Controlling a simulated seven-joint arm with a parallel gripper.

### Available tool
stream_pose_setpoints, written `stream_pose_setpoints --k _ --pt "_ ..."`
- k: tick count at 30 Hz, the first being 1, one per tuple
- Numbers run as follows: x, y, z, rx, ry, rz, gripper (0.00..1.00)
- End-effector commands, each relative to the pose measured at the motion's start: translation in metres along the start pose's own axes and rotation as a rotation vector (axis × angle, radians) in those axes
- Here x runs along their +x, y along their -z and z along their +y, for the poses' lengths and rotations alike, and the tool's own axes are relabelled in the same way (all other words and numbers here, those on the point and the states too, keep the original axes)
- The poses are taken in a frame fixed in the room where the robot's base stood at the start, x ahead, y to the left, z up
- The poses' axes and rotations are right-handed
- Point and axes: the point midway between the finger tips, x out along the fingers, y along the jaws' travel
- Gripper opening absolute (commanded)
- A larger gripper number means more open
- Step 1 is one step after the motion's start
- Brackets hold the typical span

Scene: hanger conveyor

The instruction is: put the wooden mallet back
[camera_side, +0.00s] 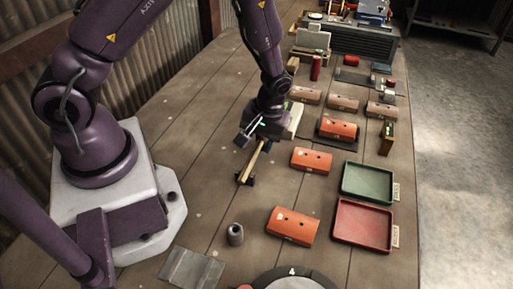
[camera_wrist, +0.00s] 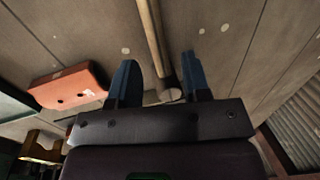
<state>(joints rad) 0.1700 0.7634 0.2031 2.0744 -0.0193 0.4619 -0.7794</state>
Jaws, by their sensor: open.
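The wooden mallet's pale handle (camera_side: 254,161) slants down and left from beneath my gripper, its lower end by a small black piece (camera_side: 246,180) on the table. A pale block (camera_side: 294,118) shows just behind my gripper; I cannot tell whether it is the mallet's head. My gripper (camera_side: 254,141) is open, pointing down over the handle. In the wrist view the handle (camera_wrist: 154,40) runs from the top edge down to a round end between the two blue fingers of my gripper (camera_wrist: 161,76), with a gap on each side. I cannot tell the height difference.
Orange-red blocks (camera_side: 311,160) stand in rows right of my gripper. A green tray (camera_side: 394,186) and a red tray (camera_side: 393,224) lie near the right edge. A grey cylinder (camera_side: 235,234) and a grey plate (camera_side: 190,269) are in front. Planks left of the handle are clear.

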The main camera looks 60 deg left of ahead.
Motion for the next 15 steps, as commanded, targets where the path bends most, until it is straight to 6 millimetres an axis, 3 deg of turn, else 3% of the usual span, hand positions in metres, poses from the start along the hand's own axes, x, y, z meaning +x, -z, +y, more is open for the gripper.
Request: stream_pose_setpoints --k 6,15 --pt "-0.050 0.001 0.001 0.000 -0.005 0.004 0.44" --pt "-0.085 0.000 -0.001 0.002 -0.006 0.001 0.44"
